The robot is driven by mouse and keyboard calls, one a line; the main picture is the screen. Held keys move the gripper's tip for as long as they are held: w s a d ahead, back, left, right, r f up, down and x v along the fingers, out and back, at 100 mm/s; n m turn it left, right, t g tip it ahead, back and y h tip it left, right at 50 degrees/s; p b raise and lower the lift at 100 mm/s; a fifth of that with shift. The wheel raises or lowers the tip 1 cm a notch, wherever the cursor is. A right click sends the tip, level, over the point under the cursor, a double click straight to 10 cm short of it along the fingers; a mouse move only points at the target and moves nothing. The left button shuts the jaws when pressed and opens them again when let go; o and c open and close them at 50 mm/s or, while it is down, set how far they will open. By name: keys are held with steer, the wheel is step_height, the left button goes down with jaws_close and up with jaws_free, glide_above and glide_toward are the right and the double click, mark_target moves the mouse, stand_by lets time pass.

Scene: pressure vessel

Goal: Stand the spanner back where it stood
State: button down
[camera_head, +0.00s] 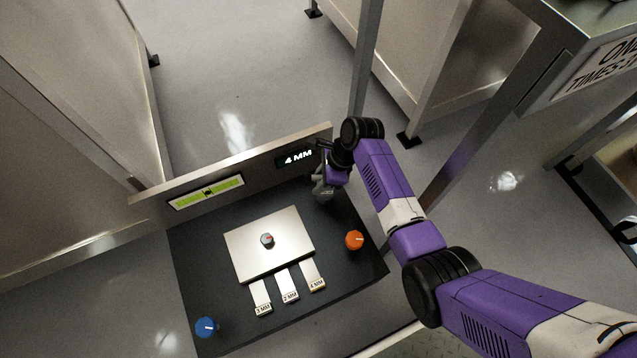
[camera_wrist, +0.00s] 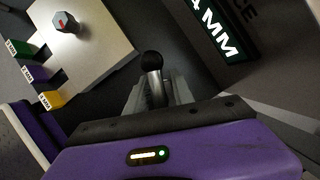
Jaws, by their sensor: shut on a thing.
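My gripper (camera_head: 322,187) is at the back right of the dark bench top, just in front of the upright panel under the "4 MM" sign. In the wrist view its grey fingers (camera_wrist: 160,92) are shut on a slim thing with a dark rounded end (camera_wrist: 152,64), which I take for the spanner. The fingers hide most of it. Its lower end and whether it touches the bench top cannot be made out. In the head view I cannot tell it apart from the fingers.
A pale plate (camera_head: 243,258) with a small red-marked nut-like knob (camera_head: 267,240) lies left of my gripper. Labelled strips (camera_head: 288,284) stick out in front of it. An orange knob (camera_head: 354,240) and a blue knob (camera_head: 206,327) stand on the bench top. The upright panel (camera_head: 256,166) borders the back.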

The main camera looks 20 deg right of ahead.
stand_by(0.3)
steer(key=c, duration=1.1)
jaws_free()
steer(key=p+v, duration=0.6)
steer(key=v, duration=0.6)
steer(key=shift+r, duration=0.1)
